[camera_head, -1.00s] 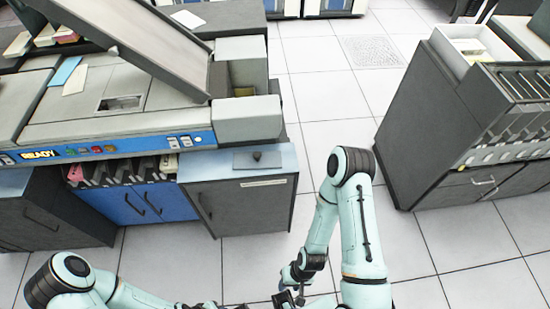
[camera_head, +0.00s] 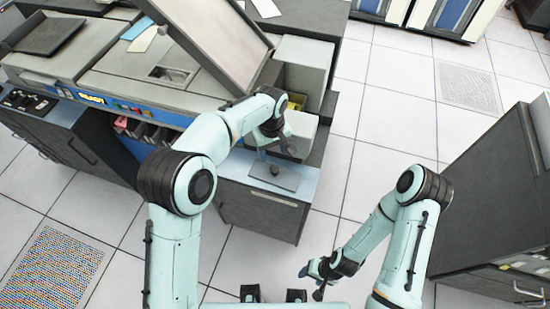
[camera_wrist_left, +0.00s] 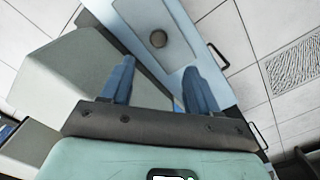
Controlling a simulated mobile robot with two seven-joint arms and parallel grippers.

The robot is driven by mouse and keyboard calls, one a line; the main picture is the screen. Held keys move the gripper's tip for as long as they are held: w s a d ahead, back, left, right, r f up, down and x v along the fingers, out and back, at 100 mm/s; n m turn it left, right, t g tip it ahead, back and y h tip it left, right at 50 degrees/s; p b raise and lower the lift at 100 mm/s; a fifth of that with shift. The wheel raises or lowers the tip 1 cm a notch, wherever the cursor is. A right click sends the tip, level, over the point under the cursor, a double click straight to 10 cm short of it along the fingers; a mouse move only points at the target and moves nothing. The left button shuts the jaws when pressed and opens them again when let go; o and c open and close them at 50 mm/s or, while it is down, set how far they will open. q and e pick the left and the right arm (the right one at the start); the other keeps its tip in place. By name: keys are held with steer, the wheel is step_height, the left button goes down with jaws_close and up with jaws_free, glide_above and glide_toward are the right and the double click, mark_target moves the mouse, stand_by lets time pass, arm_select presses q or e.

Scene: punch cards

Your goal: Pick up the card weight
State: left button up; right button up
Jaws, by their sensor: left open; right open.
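The card weight (camera_head: 286,180) is a flat dark grey plate with a small round knob on top. It lies on the pale blue top of a low cabinet (camera_head: 262,210), and it also shows in the left wrist view (camera_wrist_left: 145,22) with the knob near the top middle. My left gripper (camera_head: 277,152) is open above the weight, apart from it. In the left wrist view its two blue fingers (camera_wrist_left: 157,66) are spread, with the knob beyond and between their tips. My right gripper (camera_head: 311,282) is open and empty, low over the floor to the right.
The card machine (camera_head: 120,72) with its slanted lid (camera_head: 222,45) stands left of and behind the weight. A grey machine block (camera_head: 300,70) rises close behind it. A dark cabinet (camera_head: 490,190) stands at the right. Tiled floor (camera_head: 385,120) lies open between.

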arm_select(q)
steer(key=w+r, duration=0.1)
glide_above(275, 170)
steer(key=f, duration=0.6)
steer(key=shift+w+a+f, duration=0.15)
steer(key=shift+w+f, duration=0.05)
steer(key=shift+w, duration=0.15)
steer(key=shift+w+f, duration=0.1)
steer(key=shift+f, duration=0.2)
steer(key=shift+s+f, duration=0.2)
steer(key=shift+f, duration=1.15)
steer(key=shift+s+f, duration=0.15)
steer(key=shift+f, duration=1.15)
jaws_close()
